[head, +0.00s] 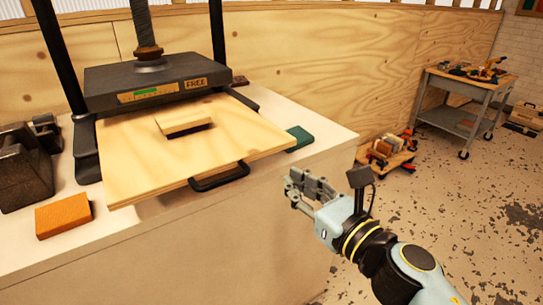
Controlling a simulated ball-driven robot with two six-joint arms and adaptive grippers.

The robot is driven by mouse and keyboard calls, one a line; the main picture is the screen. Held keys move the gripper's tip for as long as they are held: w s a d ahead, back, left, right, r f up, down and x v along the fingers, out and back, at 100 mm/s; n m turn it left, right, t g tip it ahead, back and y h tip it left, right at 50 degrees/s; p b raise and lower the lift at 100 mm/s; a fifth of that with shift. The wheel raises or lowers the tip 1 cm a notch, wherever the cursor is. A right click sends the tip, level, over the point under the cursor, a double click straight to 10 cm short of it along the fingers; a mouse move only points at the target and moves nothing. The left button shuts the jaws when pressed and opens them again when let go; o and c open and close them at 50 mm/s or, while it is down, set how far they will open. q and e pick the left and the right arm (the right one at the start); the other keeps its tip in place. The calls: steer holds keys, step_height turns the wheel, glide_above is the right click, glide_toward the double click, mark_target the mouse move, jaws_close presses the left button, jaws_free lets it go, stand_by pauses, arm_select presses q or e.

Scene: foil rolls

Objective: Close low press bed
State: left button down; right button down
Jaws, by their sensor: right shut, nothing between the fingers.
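The low press stands on a pale bench, its dark upper plate (165,78) raised on a screw between black posts. Its wooden bed (240,148) is slid out toward me and overhangs the bench's front edge. A light wooden block (183,121) lies on the bed. A black bar handle (219,178) is fixed to the bed's front edge. My right gripper (297,187) is shut and empty, to the right of the handle and apart from it, in front of the bench. My left gripper is not in view.
An orange block (63,215) and a dark metal object (24,167) sit on the bench left of the bed. A green block (299,137) lies right of it. A tool cart (468,85) and a low dolly (386,158) stand at the right; the floor between is open.

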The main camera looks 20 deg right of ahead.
mark_target(262, 155)
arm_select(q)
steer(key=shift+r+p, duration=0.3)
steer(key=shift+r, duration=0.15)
arm_select(e)
steer(key=x, duration=0.9)
steer(key=shift+f, duration=0.1)
